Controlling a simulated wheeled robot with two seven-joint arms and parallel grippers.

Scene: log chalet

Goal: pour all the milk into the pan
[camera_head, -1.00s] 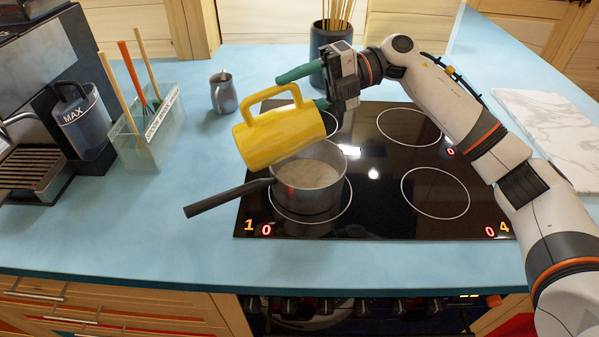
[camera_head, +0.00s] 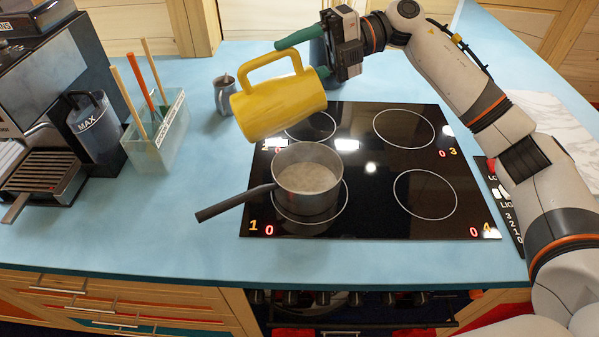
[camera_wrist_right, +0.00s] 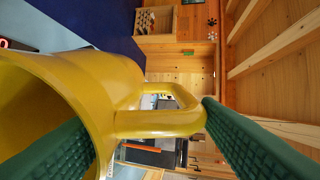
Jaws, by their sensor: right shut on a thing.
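The yellow jug (camera_head: 282,105) is tilted on its side, handle uppermost, in the air above and behind the pan. Its mouth is hidden in the head view; the right wrist view shows part of its open rim (camera_wrist_right: 85,95) and handle (camera_wrist_right: 160,122). My right gripper (camera_head: 305,56) is shut on the jug near its handle, with green fingers. The grey saucepan (camera_head: 305,200) stands upright on the front left burner, long dark handle pointing left. Pale milk (camera_head: 306,177) lies inside it. No stream is visible between jug and pan. My left gripper is out of view.
A black cooktop (camera_head: 385,215) is set in the blue counter (camera_head: 150,230). A small metal jug (camera_head: 224,95) stands behind left, near a utensil holder (camera_head: 158,140) and a coffee machine (camera_head: 50,95). A marble board (camera_head: 560,115) lies right. The front left counter is clear.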

